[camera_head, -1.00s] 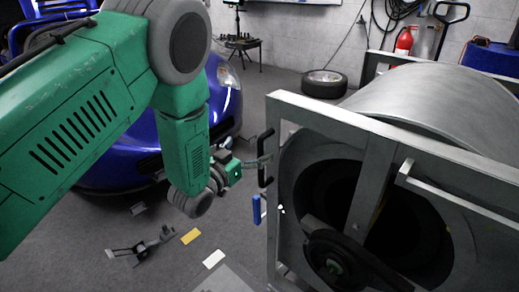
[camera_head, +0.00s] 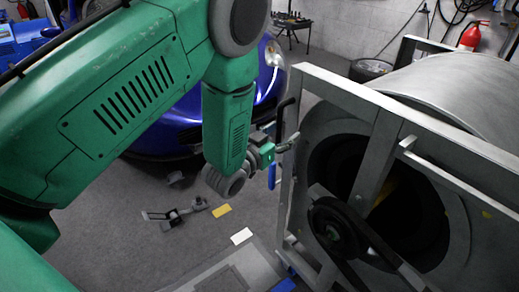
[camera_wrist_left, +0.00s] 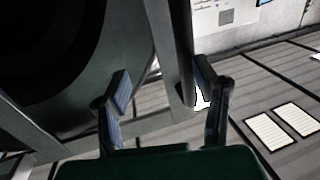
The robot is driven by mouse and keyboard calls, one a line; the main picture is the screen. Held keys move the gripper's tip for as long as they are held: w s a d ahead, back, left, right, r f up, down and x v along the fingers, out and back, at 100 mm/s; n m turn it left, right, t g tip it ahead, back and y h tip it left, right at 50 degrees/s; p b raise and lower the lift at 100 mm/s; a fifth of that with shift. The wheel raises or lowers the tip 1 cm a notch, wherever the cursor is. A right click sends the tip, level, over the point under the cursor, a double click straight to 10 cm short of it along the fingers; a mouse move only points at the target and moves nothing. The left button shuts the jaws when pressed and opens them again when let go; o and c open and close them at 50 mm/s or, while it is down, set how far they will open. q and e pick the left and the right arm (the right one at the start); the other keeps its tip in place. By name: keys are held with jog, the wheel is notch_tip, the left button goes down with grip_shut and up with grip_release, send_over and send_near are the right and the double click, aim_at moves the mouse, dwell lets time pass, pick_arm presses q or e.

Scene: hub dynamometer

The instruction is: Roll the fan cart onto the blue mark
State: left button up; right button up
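The fan cart is a grey metal frame (camera_head: 341,92) around a large dark round opening, at the right of the head view. A black upright handle (camera_head: 283,118) is on its left edge. My left gripper (camera_head: 289,143) is at this handle. In the left wrist view my left gripper (camera_wrist_left: 166,105) has its fingers spread apart, with a dark grey upright bar (camera_wrist_left: 168,50) between or just beyond them; I cannot tell if they touch it. A blue patch (camera_head: 285,285), possibly the blue mark, is cut off by the bottom edge. My right gripper is not in view.
Yellow (camera_head: 221,211) and white (camera_head: 241,236) floor marks lie left of the cart. A grey metal part (camera_head: 174,216) lies on the floor near them. A blue car (camera_head: 185,135) stands behind my left arm. A tyre (camera_head: 370,69) and a red extinguisher (camera_head: 473,37) are at the back.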

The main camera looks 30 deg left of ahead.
pick_arm(q)
jog(key=s+a+b, duration=0.1)
jog(key=s, duration=1.3)
jog(key=shift+s+a+b, duration=0.3)
jog(key=shift+b, duration=0.1)
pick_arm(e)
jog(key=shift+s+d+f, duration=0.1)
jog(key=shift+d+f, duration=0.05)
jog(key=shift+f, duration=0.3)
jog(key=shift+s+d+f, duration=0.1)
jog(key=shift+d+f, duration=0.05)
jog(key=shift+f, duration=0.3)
